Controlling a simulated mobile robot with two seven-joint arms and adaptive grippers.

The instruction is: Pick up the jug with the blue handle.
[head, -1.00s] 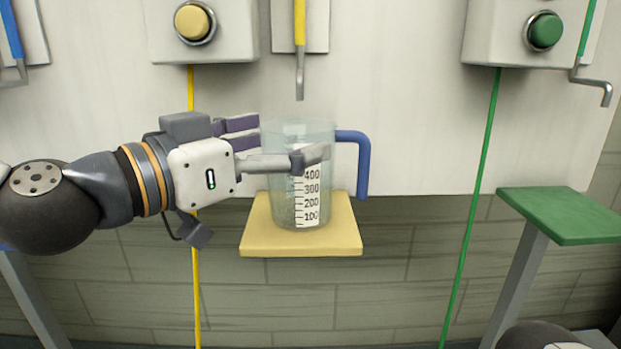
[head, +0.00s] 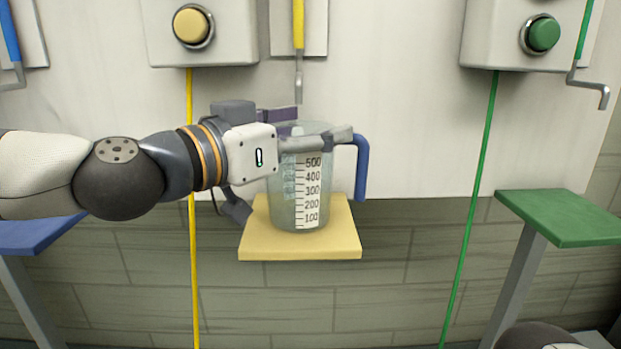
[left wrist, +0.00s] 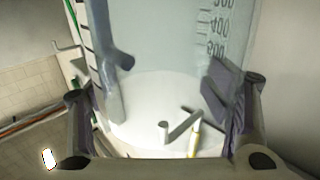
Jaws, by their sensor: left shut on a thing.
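The clear jug (head: 308,193) with a white measuring scale and a blue handle (head: 362,168) stands upright on the yellow shelf (head: 300,244). My left gripper (head: 318,132) reaches in from the left and is shut around the upper part of the jug, just below its rim. One finger lies across the front and the other is partly hidden behind. My right gripper is not in view.
A yellow-handled hook (head: 298,80) hangs just above the jug. A yellow button (head: 191,26) and a green button (head: 541,34) sit on wall boxes. A green shelf (head: 560,217) stands at the right and a blue shelf (head: 35,236) at the left.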

